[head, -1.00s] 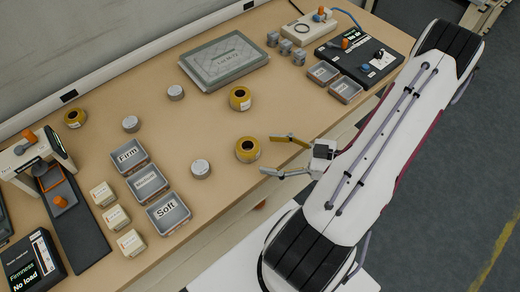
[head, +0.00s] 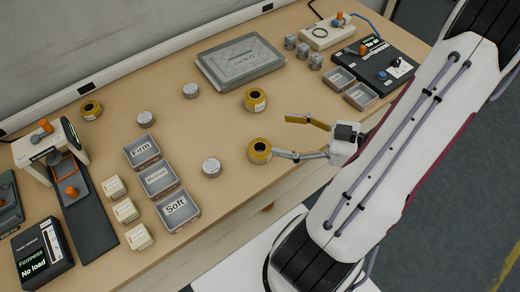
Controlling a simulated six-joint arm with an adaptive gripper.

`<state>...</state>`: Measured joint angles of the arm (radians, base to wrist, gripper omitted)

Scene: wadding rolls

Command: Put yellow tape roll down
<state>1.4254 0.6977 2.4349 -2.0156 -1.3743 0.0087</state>
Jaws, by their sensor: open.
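Three yellow tape rolls are on the tan table. The nearest roll (head: 259,151) lies flat near the front edge. A second roll (head: 255,100) lies farther back, and a third (head: 91,110) lies at the back left. My gripper (head: 282,136) is open and empty, with its two fingers spread to the left. The lower fingertip is close to the right side of the nearest roll; I cannot tell whether they touch. The upper finger lies between the nearest and second rolls, to their right.
Bins marked Firm (head: 142,150), a middle one and Soft (head: 178,210) stand left of the nearest roll. Grey round pieces (head: 211,168) lie around. A grey tray (head: 241,62) is at the back. A firmness tester (head: 42,258) reads "No load".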

